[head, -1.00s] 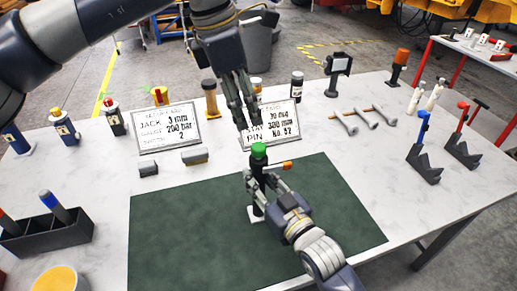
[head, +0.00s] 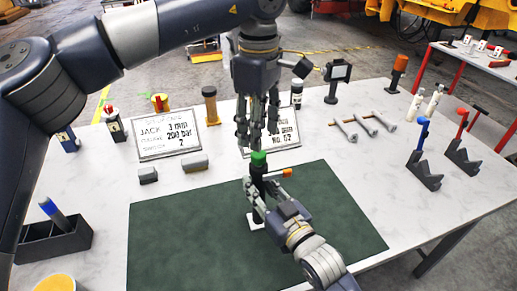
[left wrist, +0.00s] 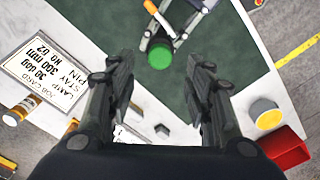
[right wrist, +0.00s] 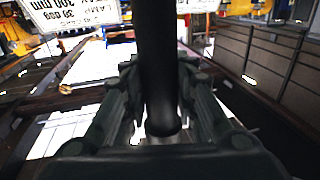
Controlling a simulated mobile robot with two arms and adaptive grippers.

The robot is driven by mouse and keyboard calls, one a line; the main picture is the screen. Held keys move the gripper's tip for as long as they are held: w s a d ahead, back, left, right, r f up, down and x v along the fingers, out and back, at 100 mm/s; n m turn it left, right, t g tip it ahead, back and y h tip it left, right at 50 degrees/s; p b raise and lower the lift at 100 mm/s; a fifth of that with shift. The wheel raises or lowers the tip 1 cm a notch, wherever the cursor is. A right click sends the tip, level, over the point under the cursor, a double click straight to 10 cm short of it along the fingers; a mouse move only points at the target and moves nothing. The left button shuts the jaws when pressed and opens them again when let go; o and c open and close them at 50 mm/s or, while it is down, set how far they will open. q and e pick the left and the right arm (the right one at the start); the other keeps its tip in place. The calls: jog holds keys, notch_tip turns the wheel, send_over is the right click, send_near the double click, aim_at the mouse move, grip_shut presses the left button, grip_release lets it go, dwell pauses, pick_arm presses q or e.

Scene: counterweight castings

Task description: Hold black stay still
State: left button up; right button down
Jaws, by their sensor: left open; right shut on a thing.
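The black stay (head: 257,182) stands upright on a small white base (head: 256,221) on the green mat, with a green cap (head: 259,158) on top and an orange-tipped side piece (head: 287,172). My right gripper (head: 256,190) is shut on the stay from the front. The right wrist view shows the dark shaft (right wrist: 158,70) between its fingers. My left gripper (head: 257,138) is open and points down just above the green cap. In the left wrist view the cap (left wrist: 159,55) shows beyond and between the open fingers (left wrist: 160,85).
Two job cards (head: 168,133) stand behind the green mat (head: 170,240), with small grey blocks (head: 195,163) before one. A dark holder (head: 50,240) with a blue-handled item is at left. Grey pins and V-blocks (head: 424,172) are at right. The mat is otherwise clear.

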pick_arm(q)
notch_tip(320, 180, down, 6)
jog(key=shift+f, duration=0.1)
jog(key=shift+c, duration=0.4)
